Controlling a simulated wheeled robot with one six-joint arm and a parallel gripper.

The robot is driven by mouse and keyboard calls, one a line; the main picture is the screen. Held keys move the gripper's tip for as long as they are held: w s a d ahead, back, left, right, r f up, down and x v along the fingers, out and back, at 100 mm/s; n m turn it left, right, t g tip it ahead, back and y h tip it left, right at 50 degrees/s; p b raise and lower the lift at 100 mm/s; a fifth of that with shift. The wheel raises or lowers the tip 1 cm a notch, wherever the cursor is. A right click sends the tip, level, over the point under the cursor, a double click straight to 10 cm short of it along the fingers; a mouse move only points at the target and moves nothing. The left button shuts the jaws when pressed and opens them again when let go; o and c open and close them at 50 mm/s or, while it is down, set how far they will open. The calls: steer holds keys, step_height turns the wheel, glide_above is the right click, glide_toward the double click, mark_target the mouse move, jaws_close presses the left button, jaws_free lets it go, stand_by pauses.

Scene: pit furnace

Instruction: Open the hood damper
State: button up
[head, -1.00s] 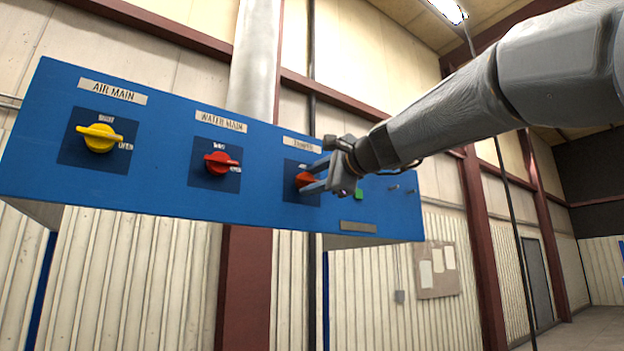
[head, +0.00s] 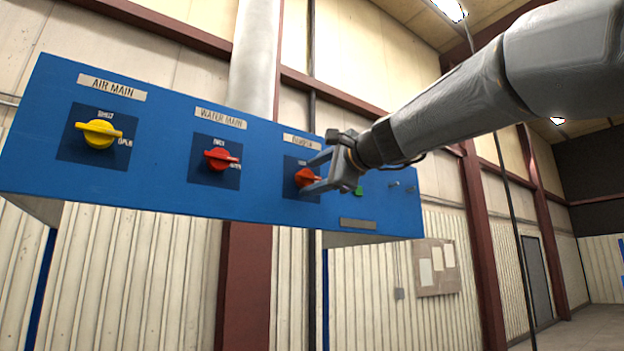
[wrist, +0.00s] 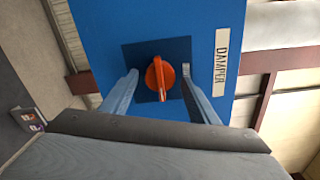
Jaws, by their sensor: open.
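The damper knob (wrist: 158,78) is orange-red and sits on a dark blue square plate on the blue panel, beside a label reading DAMPER (wrist: 220,60) in the wrist view. In the head view the knob (head: 307,178) is partly behind my fingers. My gripper (head: 314,174) is open, with one finger on either side of the knob. In the wrist view the open gripper (wrist: 160,88) shows a gap between each finger and the knob. The knob's handle points toward the bottom of the wrist view. The knob's position marking is too small to read.
On the same blue panel (head: 180,200) are a yellow AIR MAIN knob (head: 99,134) and a red WATER MAIN knob (head: 220,159) to the left. A green button (head: 359,190) sits just right of my gripper.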

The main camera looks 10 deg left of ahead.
steer(key=b+v, duration=0.3)
steer(key=v, duration=0.4)
stand_by(0.4)
